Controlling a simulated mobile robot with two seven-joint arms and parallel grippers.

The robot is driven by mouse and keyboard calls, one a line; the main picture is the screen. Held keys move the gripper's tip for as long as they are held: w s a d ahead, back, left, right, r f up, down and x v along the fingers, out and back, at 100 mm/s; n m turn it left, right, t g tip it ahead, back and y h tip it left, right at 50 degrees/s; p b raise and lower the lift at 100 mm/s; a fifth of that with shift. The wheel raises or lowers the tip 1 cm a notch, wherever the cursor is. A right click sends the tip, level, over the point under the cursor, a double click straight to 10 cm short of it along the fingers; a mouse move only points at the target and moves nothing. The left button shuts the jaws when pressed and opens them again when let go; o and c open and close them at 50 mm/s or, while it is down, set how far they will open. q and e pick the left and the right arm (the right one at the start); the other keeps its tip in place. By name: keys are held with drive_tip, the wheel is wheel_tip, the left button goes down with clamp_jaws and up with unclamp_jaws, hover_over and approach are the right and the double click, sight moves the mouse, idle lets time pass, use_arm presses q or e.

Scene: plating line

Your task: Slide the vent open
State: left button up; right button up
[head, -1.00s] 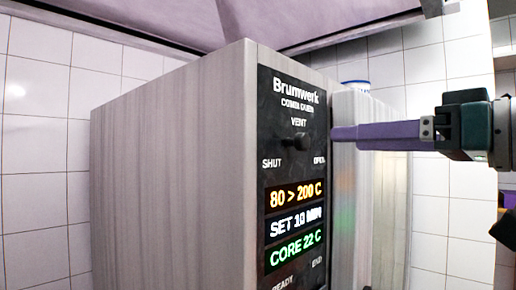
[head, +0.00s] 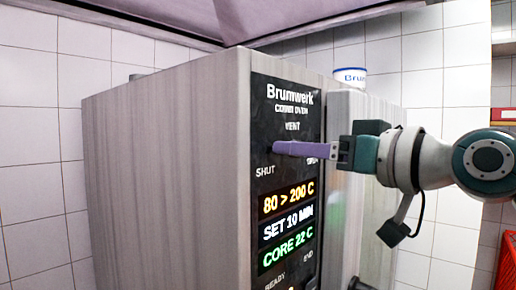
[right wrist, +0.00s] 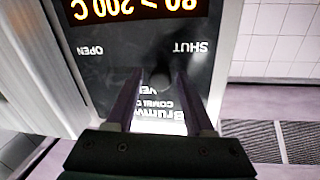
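The vent knob (right wrist: 160,82) is a small dark knob on the black panel (head: 285,178) of the combi oven. In the right wrist view, where the panel is upside down, it sits between the SHUT and OPEN labels, nearer SHUT. My right gripper (head: 276,148) reaches the panel from the right at the knob's height; its purple fingers hide most of the knob in the head view. In the right wrist view its two fingers (right wrist: 160,76) stand apart, one on each side of the knob, with gaps visible. My left gripper is not in view.
The oven body (head: 170,170) fills the middle of the head view. A white tub (head: 350,75) stands on top at the back right. A canopy (head: 250,20) hangs above. A tiled wall lies behind. A red crate (head: 503,255) shows at the lower right.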

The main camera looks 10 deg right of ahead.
clamp_jaws()
idle(1.1)
